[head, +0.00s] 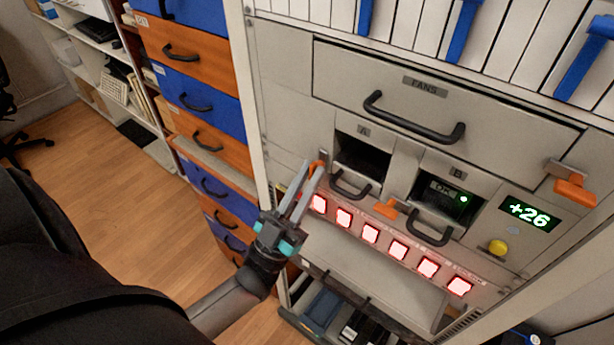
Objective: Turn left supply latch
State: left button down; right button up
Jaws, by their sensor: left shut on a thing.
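The left supply, marked A (362,155), sits in the grey rack below the fan drawer, with a dark window and a black handle (350,187). Its orange latch (320,164) is at its left edge and is partly hidden by fingers. My left gripper (314,172) reaches up from below and is shut on this latch. The latch's exact angle is hard to tell behind the fingers. My right gripper is not in view.
Supply B (443,197) shows a green OK, with an orange latch (386,210) at its left. Several lit red-white buttons (398,251) run below. The fan drawer (430,95) has another orange latch (573,190). Blue and orange drawers (190,95) stand left.

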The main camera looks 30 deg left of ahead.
pick_arm(q)
jog(key=shift+f+n+y, duration=0.1)
jog(key=shift+n+y, duration=0.9)
jog(key=shift+n, duration=0.1)
jog(key=c, duration=0.9)
grip_release()
jog(key=b+v, duration=0.5)
jog(key=v, duration=1)
